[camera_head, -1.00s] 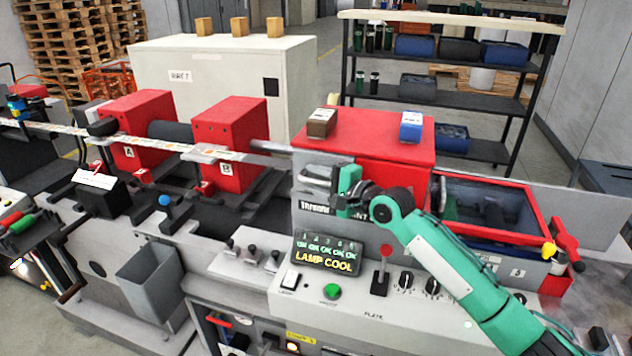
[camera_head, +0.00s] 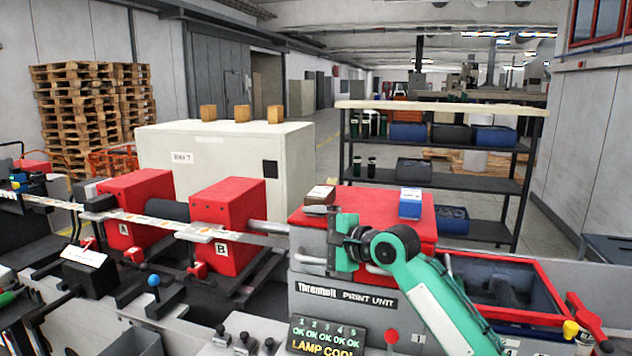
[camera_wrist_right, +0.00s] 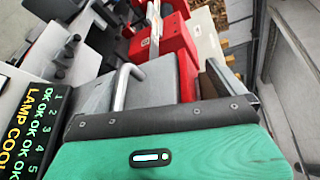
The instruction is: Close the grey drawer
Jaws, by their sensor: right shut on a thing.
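The grey drawer (camera_wrist_right: 152,88) shows in the wrist view as a grey box with a bent silver bar handle (camera_wrist_right: 121,88). In the head view its silver parts (camera_head: 308,261) show on the grey front of the print unit, under the red cover. My right gripper (camera_head: 343,245) is at the drawer front and is shut on the drawer handle. My green and black gripper body hides its fingertips and part of the drawer, so how far the drawer stands out cannot be told. My left gripper is not in view.
The print unit's red cover (camera_head: 385,205) carries two small boxes. Red-framed bin (camera_head: 505,285) is at right. The red blocks A (camera_head: 133,212) and B (camera_head: 228,225) with the label web stand at left.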

